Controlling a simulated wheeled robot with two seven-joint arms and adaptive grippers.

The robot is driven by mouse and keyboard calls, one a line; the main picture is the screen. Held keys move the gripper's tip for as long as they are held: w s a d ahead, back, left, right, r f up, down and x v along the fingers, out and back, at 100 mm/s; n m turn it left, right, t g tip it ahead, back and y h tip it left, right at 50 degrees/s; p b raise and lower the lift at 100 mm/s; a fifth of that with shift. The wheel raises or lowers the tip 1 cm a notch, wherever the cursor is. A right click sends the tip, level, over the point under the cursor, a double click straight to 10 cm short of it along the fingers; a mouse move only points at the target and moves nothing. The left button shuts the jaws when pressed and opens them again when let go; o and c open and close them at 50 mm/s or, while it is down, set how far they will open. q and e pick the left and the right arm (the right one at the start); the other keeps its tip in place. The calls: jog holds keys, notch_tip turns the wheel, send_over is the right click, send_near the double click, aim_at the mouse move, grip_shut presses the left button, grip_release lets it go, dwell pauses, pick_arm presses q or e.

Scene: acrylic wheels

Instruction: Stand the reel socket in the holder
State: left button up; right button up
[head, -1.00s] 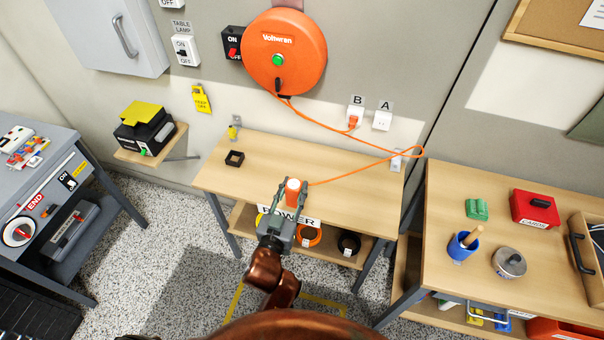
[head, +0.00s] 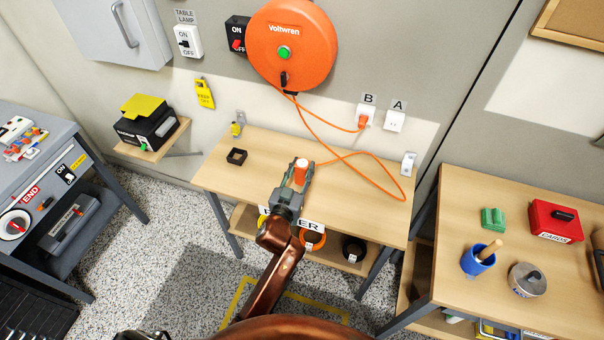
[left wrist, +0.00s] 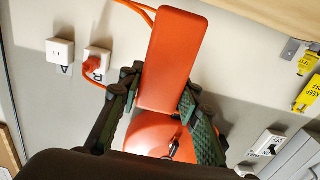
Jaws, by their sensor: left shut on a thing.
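The reel socket (head: 301,172) is an orange block with a paler end, on an orange cord that runs to the wall reel. My left gripper (head: 296,186) is shut on it over the middle of the wooden table. In the left wrist view the socket (left wrist: 171,60) shows as a long orange block between the two fingers of my left gripper (left wrist: 160,95). A small black square frame, which looks like the holder (head: 236,157), stands empty on the table's left part, to the left of the socket. My right gripper is not in view.
The orange reel (head: 291,45) hangs on the wall, with a plug in outlet B (head: 365,115). The cord (head: 385,172) loops loosely over the table (head: 350,205). A small bracket with a yellow item (head: 237,125) is behind the holder. The tabletop between holder and socket is clear.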

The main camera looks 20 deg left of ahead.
aim_at(300, 179)
pick_arm(q)
jog(key=shift+w+f, duration=0.15)
jog(key=f, duration=0.1)
jog(key=f+b, duration=0.2)
jog(key=shift+w+a+f, duration=0.1)
jog(key=shift+w+f, duration=0.2)
jog(key=shift+f, duration=0.2)
jog(key=o, duration=1.3)
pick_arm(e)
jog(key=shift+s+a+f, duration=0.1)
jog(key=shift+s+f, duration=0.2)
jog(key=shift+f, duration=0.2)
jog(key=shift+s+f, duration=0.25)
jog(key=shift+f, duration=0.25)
pick_arm(q)
jog(key=shift+s, duration=0.3)
jog(key=s+p, duration=0.1)
jog(key=s, duration=0.4)
jog(key=s+p, duration=0.1)
jog(key=s, duration=0.5)
jog(key=shift+s+a+r, duration=0.15)
jog(key=shift+s+r, duration=0.05)
jog(key=shift+s, duration=0.05)
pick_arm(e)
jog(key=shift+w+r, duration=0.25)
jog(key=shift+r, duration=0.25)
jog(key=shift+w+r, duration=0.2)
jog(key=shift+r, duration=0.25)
